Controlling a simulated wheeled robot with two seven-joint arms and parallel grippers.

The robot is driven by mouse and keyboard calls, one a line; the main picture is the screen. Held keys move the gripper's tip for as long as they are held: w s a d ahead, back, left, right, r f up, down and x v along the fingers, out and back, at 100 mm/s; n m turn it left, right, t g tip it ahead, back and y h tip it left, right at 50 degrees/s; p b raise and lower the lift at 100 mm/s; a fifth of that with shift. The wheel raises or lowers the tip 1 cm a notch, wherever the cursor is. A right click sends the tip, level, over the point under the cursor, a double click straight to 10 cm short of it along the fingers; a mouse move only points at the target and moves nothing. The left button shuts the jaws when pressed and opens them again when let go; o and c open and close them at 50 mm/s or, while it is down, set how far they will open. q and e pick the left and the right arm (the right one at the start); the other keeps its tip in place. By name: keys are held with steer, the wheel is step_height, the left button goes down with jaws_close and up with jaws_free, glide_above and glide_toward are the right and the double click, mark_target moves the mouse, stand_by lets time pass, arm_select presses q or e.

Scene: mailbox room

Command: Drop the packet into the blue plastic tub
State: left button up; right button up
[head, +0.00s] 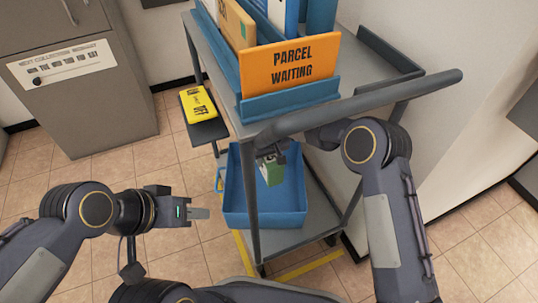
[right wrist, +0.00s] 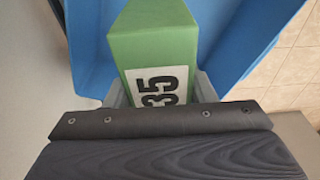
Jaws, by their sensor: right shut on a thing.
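The packet (head: 273,173) is a small green box; a white label reading "35" shows on it in the right wrist view (right wrist: 150,45). My right gripper (head: 268,157) is shut on the packet and holds it over the blue plastic tub (head: 235,195). The tub's blue walls also show around the packet in the right wrist view (right wrist: 88,60). The tub looks empty and sits on the cart's lower shelf. My left gripper (head: 200,213) is left of the tub, away from it; its fingers appear close together with nothing between them.
The grey cart (head: 300,240) has a thick handle bar (head: 360,105) above the tub, close to my right arm. Its top holds an orange "PARCEL WAITING" sign (head: 290,65) and files. A yellow sign (head: 197,104) lies on a side shelf. Tiled floor (head: 130,160) is clear at left.

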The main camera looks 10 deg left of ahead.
steer(key=shift+f+b, duration=0.85)
steer(key=shift+f, duration=0.95)
steer(key=o, duration=1.2)
